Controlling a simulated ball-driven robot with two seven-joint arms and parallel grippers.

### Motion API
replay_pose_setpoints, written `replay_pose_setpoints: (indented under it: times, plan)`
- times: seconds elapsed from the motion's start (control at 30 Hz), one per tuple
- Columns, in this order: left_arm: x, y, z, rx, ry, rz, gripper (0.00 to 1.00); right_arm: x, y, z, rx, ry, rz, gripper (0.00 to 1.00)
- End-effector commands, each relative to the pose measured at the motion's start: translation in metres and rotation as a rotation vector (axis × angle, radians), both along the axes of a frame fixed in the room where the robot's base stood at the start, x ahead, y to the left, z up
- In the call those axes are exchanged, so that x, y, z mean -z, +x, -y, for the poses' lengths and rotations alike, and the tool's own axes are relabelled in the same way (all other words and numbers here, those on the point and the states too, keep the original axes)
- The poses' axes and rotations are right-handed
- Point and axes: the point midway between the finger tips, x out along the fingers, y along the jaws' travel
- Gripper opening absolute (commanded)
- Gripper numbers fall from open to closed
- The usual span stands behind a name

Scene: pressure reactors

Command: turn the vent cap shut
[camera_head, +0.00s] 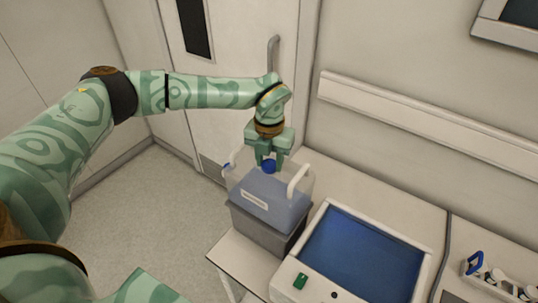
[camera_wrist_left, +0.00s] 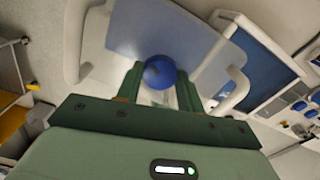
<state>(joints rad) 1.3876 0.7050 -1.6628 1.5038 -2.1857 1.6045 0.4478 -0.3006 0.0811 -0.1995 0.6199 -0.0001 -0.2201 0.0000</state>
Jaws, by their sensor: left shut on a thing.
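The vent cap (camera_head: 269,166) is a small round blue cap on top of a translucent container (camera_head: 272,200) with white handles and bluish liquid inside. My left gripper (camera_head: 269,160) comes down from above and is shut on the blue cap. In the left wrist view the cap (camera_wrist_left: 160,72) sits between the two green fingers (camera_wrist_left: 160,85). How far the cap is turned cannot be told. Another small blue part (camera_head: 227,167) shows at the container's left edge. My right gripper is not in view.
The container stands in a grey bin (camera_head: 256,228) on the white bench (camera_head: 234,258). A device with a blue panel (camera_head: 362,254) stands close on its right. A rack with a blue-handled item (camera_head: 475,263) lies far right. A door (camera_head: 240,70) is behind; open floor lies left.

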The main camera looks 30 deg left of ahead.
Motion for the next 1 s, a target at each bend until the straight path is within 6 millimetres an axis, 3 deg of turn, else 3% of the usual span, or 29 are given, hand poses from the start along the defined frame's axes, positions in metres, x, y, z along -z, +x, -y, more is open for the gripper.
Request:
replay_pose_setpoints:
  times: [1.0]
  plan:
    - [-0.003, 0.001, 0.0, 0.894, 0.0, 0.004, 0.15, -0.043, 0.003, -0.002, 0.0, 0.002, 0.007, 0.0]
